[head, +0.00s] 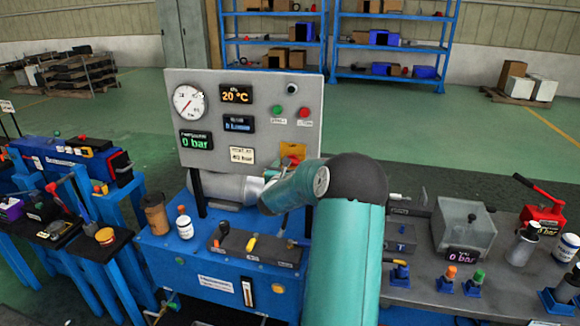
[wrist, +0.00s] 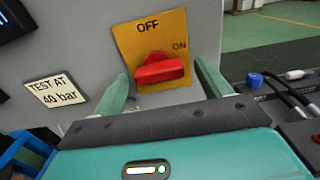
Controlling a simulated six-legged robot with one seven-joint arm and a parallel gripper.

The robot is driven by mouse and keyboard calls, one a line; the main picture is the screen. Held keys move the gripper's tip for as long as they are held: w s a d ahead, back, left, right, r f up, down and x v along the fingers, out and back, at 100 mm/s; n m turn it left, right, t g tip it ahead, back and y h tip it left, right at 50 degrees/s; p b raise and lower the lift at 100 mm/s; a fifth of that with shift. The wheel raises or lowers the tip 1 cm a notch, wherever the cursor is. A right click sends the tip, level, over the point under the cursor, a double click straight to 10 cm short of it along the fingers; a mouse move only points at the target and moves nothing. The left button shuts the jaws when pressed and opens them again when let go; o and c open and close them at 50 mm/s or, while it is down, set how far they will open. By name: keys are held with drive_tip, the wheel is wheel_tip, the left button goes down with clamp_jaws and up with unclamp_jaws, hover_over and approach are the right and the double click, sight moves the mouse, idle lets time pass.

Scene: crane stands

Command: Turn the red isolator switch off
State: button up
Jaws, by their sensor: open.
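The red isolator switch (wrist: 160,70) sits on a yellow plate (wrist: 134,38) marked OFF at the top and ON at the right. Its red handle lies roughly level, pointing right towards ON. In the head view the yellow plate (head: 293,150) shows low on the grey panel, partly hidden by my arm. My gripper (wrist: 161,72) is open, one green finger on each side of the red handle. The fingers look apart from the handle; I cannot tell how far their tips are from the panel.
The grey panel (head: 215,88) carries a gauge, displays, and green and red buttons. A "TEST AT 40 bar" label (wrist: 56,92) is left of the switch. Below stands a blue bench (head: 180,255) with a jar and levers. A grey table (head: 480,240) with a clear box is at right.

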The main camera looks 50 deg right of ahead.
drive_tip(key=shift+w+d, duration=0.2)
drive_tip(key=shift+d, duration=0.1)
drive_tip(key=c, duration=1)
